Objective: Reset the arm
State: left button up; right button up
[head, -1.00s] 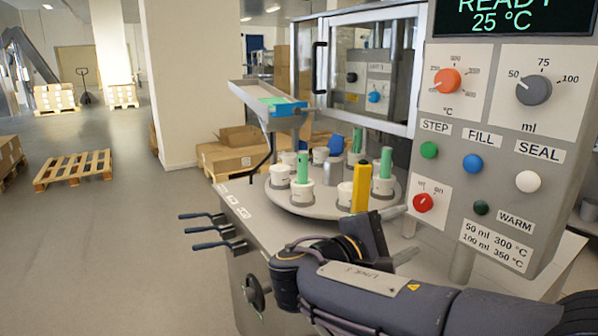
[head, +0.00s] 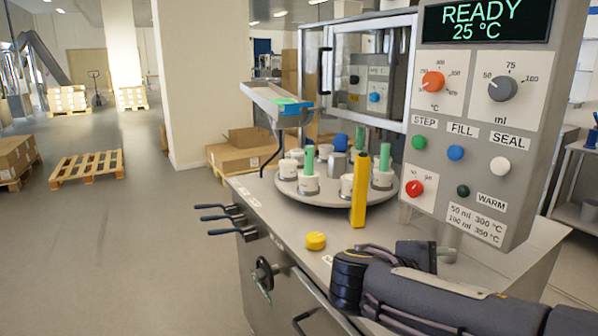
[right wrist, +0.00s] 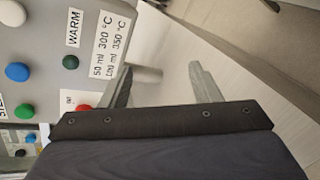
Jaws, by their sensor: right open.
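My right gripper (head: 440,253) is beside the machine's front counter, below the control panel, with its arm coming in from the lower right. In the right wrist view its two fingers (right wrist: 160,78) stand apart with nothing held between them. The grey control panel (head: 468,125) is close to it; its display (head: 487,22) reads READY 25 °C. The red knob (head: 414,188) and the green WARM button (head: 463,191) are above the gripper. My left gripper is not in view.
A round turntable (head: 335,198) carries white cups with green tubes. A yellow upright post (head: 360,190) stands at its front edge. A yellow round piece (head: 316,241) lies on the counter. Black-handled levers (head: 222,219) stick out at left. The floor at left is open.

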jog(key=s+d+f+m+g+y, duration=0.25)
jog(key=s+d+f+y, duration=0.2)
jog(key=s+f, duration=0.3)
jog(key=s+a+f+m+g+y, duration=0.1)
jog(key=s+a+f+m+y, duration=0.3)
jog(key=s+f+y, duration=0.6)
jog(key=s+a+r+m+t+y, duration=0.2)
jog(key=s+a+m+t, duration=0.15)
jog(key=s+m, duration=0.2)
notch_tip(320, 180, up, 17)
jog(key=w+a+p, duration=0.1)
jog(key=p, duration=1.6)
jog(key=shift+m+g, duration=0.3)
jog(key=shift+g, duration=0.1)
